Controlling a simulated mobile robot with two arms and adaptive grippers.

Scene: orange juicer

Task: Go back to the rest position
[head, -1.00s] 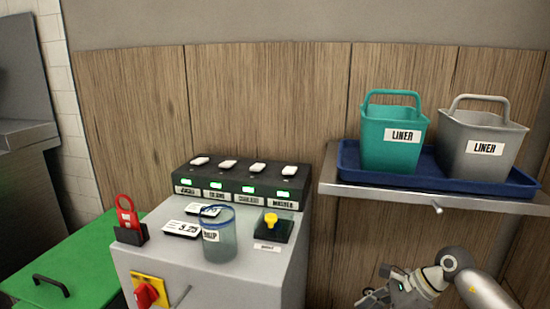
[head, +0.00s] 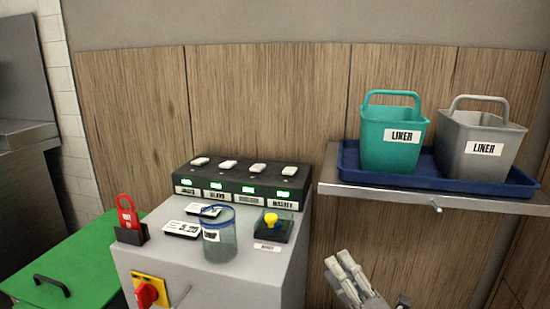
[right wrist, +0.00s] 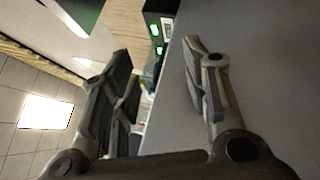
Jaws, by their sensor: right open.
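My right gripper (head: 343,268) is at the lower middle-right of the head view, to the right of the grey cabinet and below the shelf. Its fingers point up and it holds nothing. In the right wrist view the two fingers of this gripper (right wrist: 160,65) stand apart with nothing between them. Part of its wrist is cut off by the bottom edge of the head view. My left gripper does not show.
A grey cabinet (head: 200,275) bears a switch box (head: 240,185), a clear container (head: 219,245), a yellow button (head: 271,219) and a red padlock (head: 127,215). A shelf (head: 430,198) holds a blue tray (head: 348,160) with a green bucket (head: 385,155) and a grey bucket (head: 470,165).

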